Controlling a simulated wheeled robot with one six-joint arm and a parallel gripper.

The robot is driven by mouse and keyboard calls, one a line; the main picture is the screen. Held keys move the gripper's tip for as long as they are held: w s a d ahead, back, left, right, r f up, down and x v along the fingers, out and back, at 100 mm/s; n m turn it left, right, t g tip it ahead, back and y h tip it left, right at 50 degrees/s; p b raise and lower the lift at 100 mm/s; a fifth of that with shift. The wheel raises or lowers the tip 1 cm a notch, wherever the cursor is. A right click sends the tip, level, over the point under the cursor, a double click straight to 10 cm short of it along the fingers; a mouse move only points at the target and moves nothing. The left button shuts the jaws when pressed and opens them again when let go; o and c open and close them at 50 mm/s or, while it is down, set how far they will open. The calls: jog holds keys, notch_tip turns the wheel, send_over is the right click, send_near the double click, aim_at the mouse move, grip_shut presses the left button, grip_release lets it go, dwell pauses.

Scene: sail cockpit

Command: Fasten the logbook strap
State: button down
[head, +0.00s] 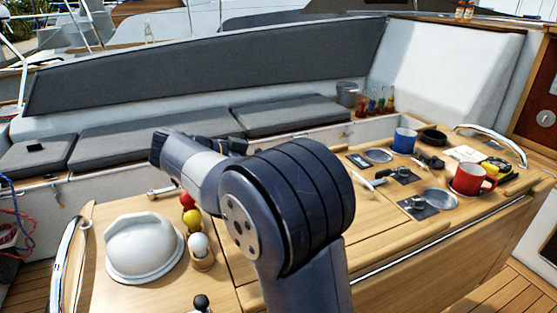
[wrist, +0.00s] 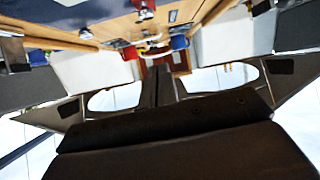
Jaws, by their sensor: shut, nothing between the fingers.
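I cannot make out a logbook or its strap for certain in either view. A small white sheet or pad (head: 465,153) lies on the right part of the wooden table, beside a yellow and black device (head: 497,168), too small to read. My gripper shows in the wrist view (wrist: 164,78) as two dark fingers pressed together, with nothing between them. It is in the air, apart from the table items. In the head view my arm hides part of the table's middle, and the gripper's tips are not clear.
A red mug (head: 466,181), a blue mug (head: 404,141), a black ring-shaped dish (head: 433,136) and metal fittings crowd the table's right. A white dome (head: 144,247) and colored balls (head: 191,221) stand left. Grey bench cushions (head: 150,138) run behind. A metal rail (head: 490,138) rises at the right end.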

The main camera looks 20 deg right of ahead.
jog(key=a, duration=0.1)
jog(key=a+f, duration=0.1)
jog(key=a, duration=0.2)
jog(key=shift+s+a+f, duration=0.1)
jog(key=shift+f, duration=0.2)
jog(key=shift+r, duration=0.1)
